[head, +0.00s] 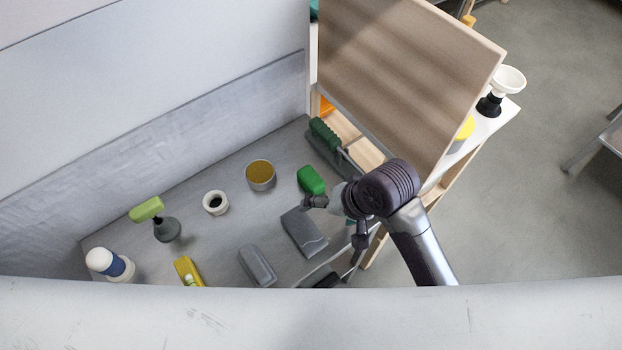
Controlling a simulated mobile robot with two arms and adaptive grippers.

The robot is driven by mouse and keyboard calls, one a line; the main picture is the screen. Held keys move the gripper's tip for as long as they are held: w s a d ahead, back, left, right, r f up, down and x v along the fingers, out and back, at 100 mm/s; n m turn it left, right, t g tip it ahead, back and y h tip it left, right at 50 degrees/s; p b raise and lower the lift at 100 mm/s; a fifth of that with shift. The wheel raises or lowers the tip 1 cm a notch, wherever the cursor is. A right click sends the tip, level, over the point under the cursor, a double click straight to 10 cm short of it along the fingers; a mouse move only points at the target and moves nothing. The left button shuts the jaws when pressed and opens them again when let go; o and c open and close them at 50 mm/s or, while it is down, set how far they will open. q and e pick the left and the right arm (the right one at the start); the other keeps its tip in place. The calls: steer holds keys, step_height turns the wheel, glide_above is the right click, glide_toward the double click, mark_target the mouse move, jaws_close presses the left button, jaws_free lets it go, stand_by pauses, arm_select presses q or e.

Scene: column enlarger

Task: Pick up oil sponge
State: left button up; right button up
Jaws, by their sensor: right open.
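No label marks the oil sponge. The likeliest match is the round tin (261,175) with a brownish-yellow top, standing upright on the grey worktop (215,255); I cannot be sure. A green rounded block (311,180) lies to its right, close to my right gripper. My right gripper (338,221) is open above the right part of the worktop, to the right of and nearer than the tin. One finger reaches left over a dark grey block (304,232); the other points down. I see nothing between the fingers. My left gripper is not in view.
A white ring-shaped pot (215,202), a green-headed tool (147,209), a white-and-blue bottle (109,264), a yellow item (188,271) and a grey block (257,265) stand about. A green-handled brush (325,138) lies behind. A wooden panel (410,65) rises at right.

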steer(key=w+a+r+m+g, duration=0.2)
steer(key=w+a+r+m, duration=0.1)
steer(key=w+a+r, duration=0.25)
step_height(320, 180, up, 6)
steer(key=m+h, duration=0.5)
steer(key=m, duration=0.1)
glide_above(311, 176)
step_height(311, 176, down, 8)
steer(key=shift+s+a+f+p, duration=0.1)
steer(key=shift+s+p, duration=0.05)
steer(key=shift+p, duration=0.55)
steer(key=shift+f+p, duration=0.3)
steer(key=shift+f, duration=0.25)
step_height(311, 176, down, 4)
steer(key=shift+f+p, duration=0.2)
steer(key=shift+p, duration=0.3)
steer(key=shift+c, duration=0.3)
steer(key=c, duration=0.9)
